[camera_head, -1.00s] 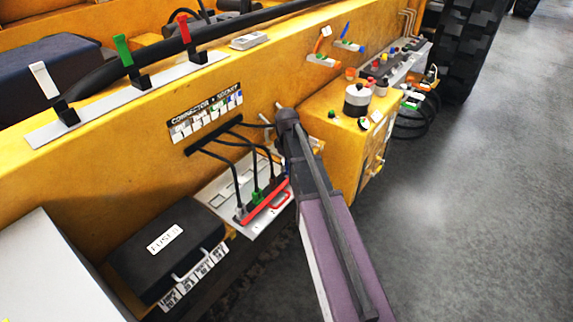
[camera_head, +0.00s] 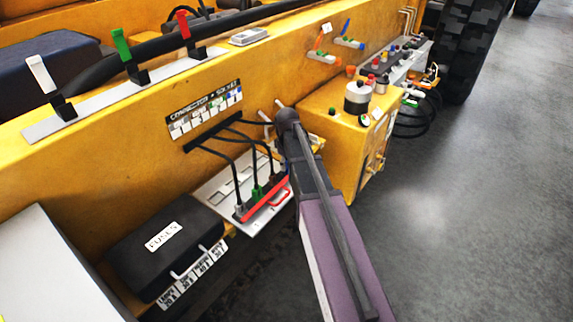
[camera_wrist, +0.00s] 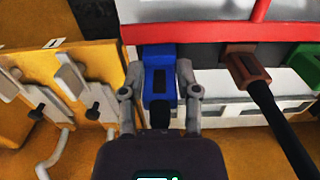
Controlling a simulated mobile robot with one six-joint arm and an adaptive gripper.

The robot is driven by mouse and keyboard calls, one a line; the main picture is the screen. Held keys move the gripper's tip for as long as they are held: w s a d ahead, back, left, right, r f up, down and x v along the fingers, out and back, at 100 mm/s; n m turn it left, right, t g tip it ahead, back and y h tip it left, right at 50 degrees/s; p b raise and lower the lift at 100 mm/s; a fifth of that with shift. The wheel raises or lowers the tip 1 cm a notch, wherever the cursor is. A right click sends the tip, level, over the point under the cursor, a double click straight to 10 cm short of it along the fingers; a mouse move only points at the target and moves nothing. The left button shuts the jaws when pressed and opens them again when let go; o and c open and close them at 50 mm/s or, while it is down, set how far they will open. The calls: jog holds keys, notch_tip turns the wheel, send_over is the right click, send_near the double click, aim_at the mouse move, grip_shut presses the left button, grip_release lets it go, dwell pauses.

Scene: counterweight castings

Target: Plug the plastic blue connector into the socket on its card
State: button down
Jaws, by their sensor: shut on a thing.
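The blue connector (camera_wrist: 159,78) is between the two fingers of my gripper (camera_wrist: 160,72) in the wrist view, and the fingers are shut on its sides. Its far end is at the dark strip under a red bar (camera_wrist: 215,28). I cannot tell whether it touches or is inside a socket there. A dark cable stub leaves its near end. A brown connector (camera_wrist: 243,72) and a green connector (camera_wrist: 306,82) sit along the same strip to the right. In the head view my arm hides the gripper's fingers and most of the blue connector.
The connector and socket card (camera_head: 205,115) is on the yellow wall above the cables. The pale panel (camera_head: 215,190) carries the red-handled strip. Grey levers (camera_wrist: 85,90) stand close left of my gripper. A black fuse box (camera_head: 165,245) and a yellow cabinet (camera_head: 335,140) flank the panel.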

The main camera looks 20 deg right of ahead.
jog(key=shift+f+b, duration=0.7)
jog(key=shift+f, duration=0.05)
jog(key=shift+c, duration=1.3)
grip_release()
jog(key=shift+r, duration=0.25)
notch_tip(320, 180, up, 8)
jog(key=p, duration=0.8)
jog(key=shift+r+p, duration=0.15)
jog(key=shift+p, duration=0.25)
jog(key=shift+w+a+r, duration=0.1)
jog(key=shift+w+r, duration=0.05)
jog(key=shift+r, duration=0.05)
jog(key=w+a+p, duration=0.1)
jog(key=w+a, duration=0.6)
jog(key=w, duration=0.2)
jog(key=shift+w+r, duration=0.15)
jog(key=shift+r, duration=0.25)
jog(key=s+m, duration=0.7)
jog(key=s, duration=2.2)
